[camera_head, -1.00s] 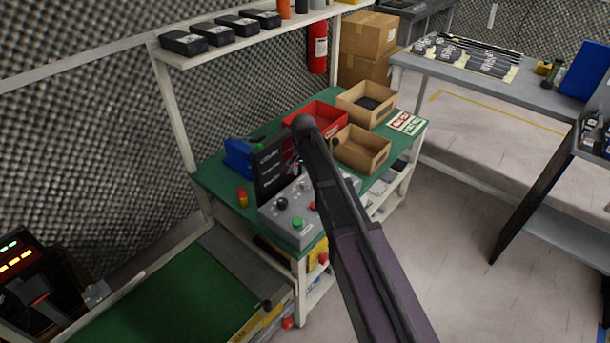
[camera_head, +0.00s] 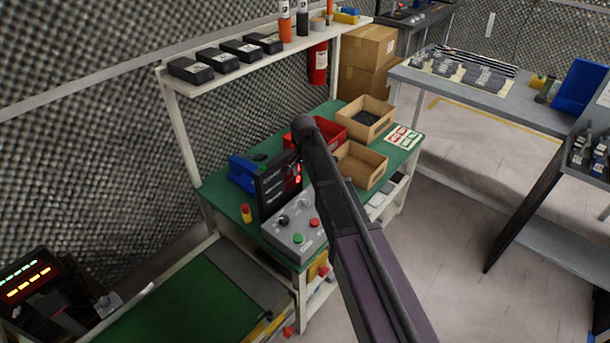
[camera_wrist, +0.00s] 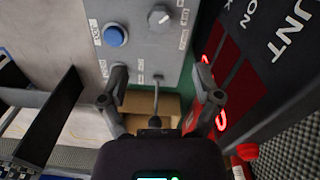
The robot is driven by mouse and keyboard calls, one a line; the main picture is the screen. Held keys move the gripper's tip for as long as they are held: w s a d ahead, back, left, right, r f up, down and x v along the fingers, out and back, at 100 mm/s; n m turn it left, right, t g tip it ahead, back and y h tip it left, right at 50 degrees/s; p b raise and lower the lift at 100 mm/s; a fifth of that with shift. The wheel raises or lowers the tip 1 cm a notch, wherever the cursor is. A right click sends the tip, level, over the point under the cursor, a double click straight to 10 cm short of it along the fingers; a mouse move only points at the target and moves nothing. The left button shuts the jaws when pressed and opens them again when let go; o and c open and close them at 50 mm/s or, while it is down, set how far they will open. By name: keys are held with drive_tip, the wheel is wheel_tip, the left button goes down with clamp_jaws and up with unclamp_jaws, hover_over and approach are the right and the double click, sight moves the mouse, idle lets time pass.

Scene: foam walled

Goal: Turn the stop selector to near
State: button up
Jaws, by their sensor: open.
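The labels are too small to read, so I cannot tell which control is the stop selector. My gripper (camera_wrist: 160,100) is open and empty, its fingers apart below the selector knob. My arm hides the gripper in the head view.
A dark display panel (camera_head: 272,190) with lit red marks stands upright beside the box, close to my right finger in the wrist view. A red bin (camera_head: 328,131) and cardboard trays (camera_head: 360,166) lie behind. A shelf (camera_head: 225,80) with black cases hangs above the bench.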

drive_tip(key=s+d+r+n+p, duration=0.2)
drive_tip(key=s+d+r+p, duration=0.1)
drive_tip(key=s+d, duration=0.5)
drive_tip(key=s+d+r+n+p, duration=0.2)
drive_tip(key=s+d+r+p, duration=0.1)
drive_tip(key=s+d, duration=0.6)
drive_tip(key=shift+s+d+r+n, duration=0.25)
drive_tip(key=shift+d+r+n, duration=0.05)
drive_tip(key=shift+r+n, duration=0.15)
idle(0.5)
drive_tip(key=shift+n, duration=0.45)
drive_tip(key=s+d, duration=0.2)
drive_tip(key=s, duration=0.1)
drive_tip(key=s+r+p, duration=0.1)
drive_tip(key=shift+s+d, duration=0.3)
drive_tip(key=shift+d, duration=0.1)
